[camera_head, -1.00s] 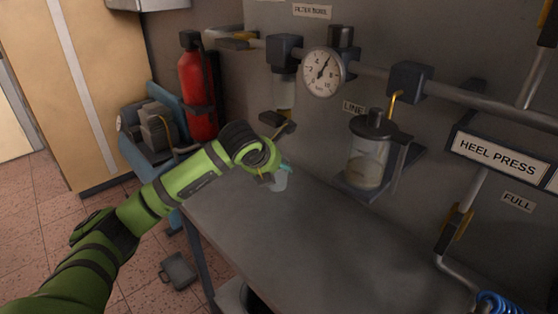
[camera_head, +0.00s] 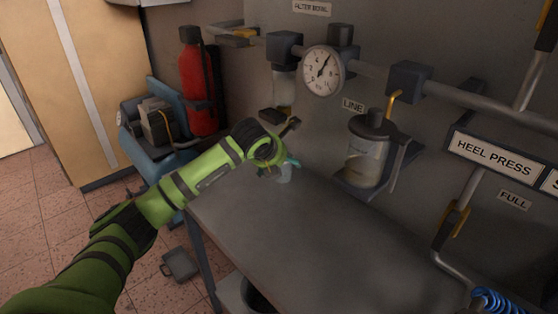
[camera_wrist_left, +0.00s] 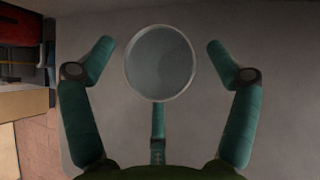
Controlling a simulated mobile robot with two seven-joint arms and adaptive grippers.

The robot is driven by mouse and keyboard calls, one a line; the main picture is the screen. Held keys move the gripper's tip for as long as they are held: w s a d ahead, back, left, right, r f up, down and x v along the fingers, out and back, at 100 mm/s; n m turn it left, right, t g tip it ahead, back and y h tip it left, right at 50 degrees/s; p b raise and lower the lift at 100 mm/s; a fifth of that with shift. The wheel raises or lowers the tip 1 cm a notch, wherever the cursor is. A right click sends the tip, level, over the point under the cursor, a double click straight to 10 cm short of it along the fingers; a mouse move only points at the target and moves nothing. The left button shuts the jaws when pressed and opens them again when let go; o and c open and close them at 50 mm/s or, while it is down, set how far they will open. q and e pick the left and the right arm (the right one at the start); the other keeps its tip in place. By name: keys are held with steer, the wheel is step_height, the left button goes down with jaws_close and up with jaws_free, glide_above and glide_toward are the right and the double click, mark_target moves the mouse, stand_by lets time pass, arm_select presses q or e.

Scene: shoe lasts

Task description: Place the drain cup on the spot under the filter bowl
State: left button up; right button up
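The drain cup (camera_head: 284,174) is a small, pale, translucent cup at the bench's back left, partly hidden by my left gripper (camera_head: 291,163). In the left wrist view the cup's round mouth (camera_wrist_left: 160,62) faces the camera. My left gripper (camera_wrist_left: 160,75) has teal fingers spread around the cup, with visible gaps on both sides. A third finger points at the cup's near rim; I cannot tell if it touches. The filter bowl (camera_head: 284,88) hangs on the wall pipe, above and behind the cup. The spot itself is not distinguishable. My right gripper is not in view.
The grey bench (camera_head: 290,235) is clear in front. A line lubricator bowl (camera_head: 366,160) and a gauge (camera_head: 322,71) are on the wall to the right.

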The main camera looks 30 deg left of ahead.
arm_select(q)
steer(key=shift+s+r, duration=0.15)
steer(key=shift+r, duration=0.05)
steer(key=a+b+v, duration=0.1)
steer(key=v, duration=1)
steer(key=shift+s+d+r+b, duration=0.25)
steer(key=shift+d+b, duration=0.05)
steer(key=shift+d, duration=0.2)
stand_by(0.6)
